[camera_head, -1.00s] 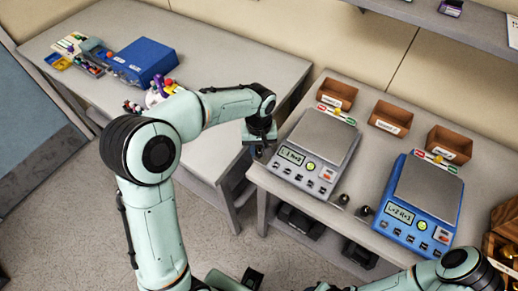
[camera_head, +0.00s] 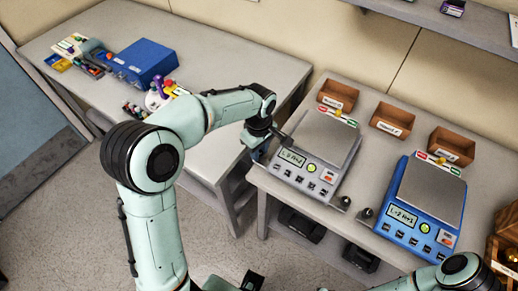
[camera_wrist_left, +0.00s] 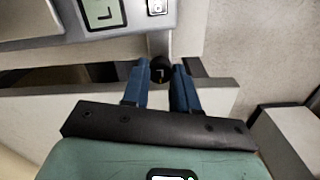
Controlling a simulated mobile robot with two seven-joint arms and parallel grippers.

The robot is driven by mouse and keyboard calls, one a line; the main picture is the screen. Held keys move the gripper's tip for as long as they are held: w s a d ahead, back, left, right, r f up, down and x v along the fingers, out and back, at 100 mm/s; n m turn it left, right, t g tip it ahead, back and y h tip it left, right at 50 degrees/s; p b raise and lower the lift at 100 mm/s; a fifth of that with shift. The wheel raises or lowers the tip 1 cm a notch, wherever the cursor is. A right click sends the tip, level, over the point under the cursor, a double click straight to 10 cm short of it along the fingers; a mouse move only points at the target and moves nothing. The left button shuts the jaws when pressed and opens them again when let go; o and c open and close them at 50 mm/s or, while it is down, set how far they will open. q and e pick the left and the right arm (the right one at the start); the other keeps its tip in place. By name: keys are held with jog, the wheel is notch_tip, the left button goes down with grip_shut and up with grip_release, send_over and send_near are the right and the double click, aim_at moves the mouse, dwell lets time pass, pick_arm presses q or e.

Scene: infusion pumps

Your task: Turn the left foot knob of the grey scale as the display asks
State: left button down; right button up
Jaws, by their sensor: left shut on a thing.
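The grey scale (camera_head: 323,135) stands on the right bench, its small display (camera_head: 292,157) seeming to read "L 0 R+2", in tiny characters. My left gripper (camera_wrist_left: 161,67) is at the scale's front left corner. In the left wrist view its two blue fingers are shut on the dark left foot knob (camera_wrist_left: 160,72), one finger on each side. In the head view the gripper (camera_head: 261,155) hides this knob. The right foot knob (camera_head: 343,202) shows at the scale's front right corner. My right gripper is out of view; only part of that arm shows at lower right.
A blue scale (camera_head: 427,190) stands to the right, with its own foot knob (camera_head: 366,213) near the grey scale's right one. Several brown bins (camera_head: 392,120) line the back of the bench. The left table holds a blue box (camera_head: 145,60) and small items.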

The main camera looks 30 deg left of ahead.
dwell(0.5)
pick_arm(q)
jog(key=c, duration=0.9)
grip_release()
jog(key=shift+o, duration=0.2)
jog(key=shift+r, duration=0.1)
notch_tip(320, 180, up, 13)
jog(key=p, duration=0.2)
jog(key=shift+r, duration=0.15)
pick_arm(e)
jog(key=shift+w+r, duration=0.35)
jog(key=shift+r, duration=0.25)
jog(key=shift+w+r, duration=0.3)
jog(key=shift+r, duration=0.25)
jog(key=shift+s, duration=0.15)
